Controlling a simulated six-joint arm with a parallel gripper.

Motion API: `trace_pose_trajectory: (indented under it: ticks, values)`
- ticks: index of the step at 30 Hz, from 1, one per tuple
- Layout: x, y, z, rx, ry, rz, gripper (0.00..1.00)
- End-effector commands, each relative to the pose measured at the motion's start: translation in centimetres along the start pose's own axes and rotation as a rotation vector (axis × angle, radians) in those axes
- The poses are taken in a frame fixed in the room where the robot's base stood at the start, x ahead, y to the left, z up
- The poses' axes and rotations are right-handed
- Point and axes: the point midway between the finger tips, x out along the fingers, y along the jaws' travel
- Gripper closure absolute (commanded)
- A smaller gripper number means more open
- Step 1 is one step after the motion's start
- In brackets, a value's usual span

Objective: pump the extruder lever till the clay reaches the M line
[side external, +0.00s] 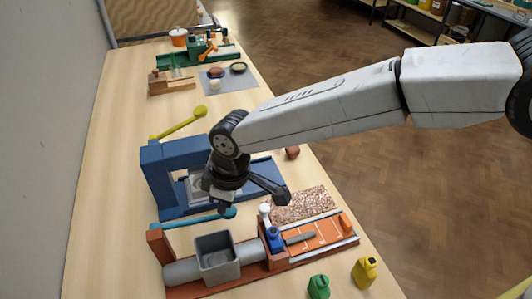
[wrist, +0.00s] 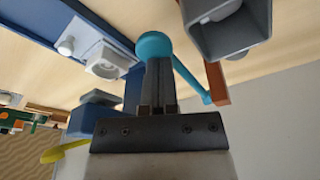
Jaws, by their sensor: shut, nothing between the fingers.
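The extruder has a grey barrel (side external: 182,272), a square grey hopper (side external: 217,258) and a red-brown base. Its teal lever (side external: 185,220) runs from the red-brown post (side external: 157,246) at the left end to a round knob. A short grey strip of clay (side external: 300,238) lies on the orange board (side external: 330,233), which has white cross lines; their letters are too small to read. My gripper (side external: 222,209) is shut and empty at the knob end. In the wrist view, its fingertips (wrist: 158,68) are just by the teal knob (wrist: 153,46); I cannot tell whether they touch.
A blue press (side external: 160,180) with a yellow lever (side external: 180,123) stands behind the extruder. A speckled slab (side external: 303,204) lies beyond the orange board. Green (side external: 319,287) and yellow (side external: 365,271) bottles stand at the front right. A grey mat (side external: 228,82) with small items lies farther back.

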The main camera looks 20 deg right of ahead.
Motion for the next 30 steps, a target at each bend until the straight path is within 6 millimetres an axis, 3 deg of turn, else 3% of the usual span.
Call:
trace_pose_trajectory:
  ticks: [30]
  values:
    - [2.6, 0.0, 0.6, 0.0, -0.003, -0.001, 1.0]
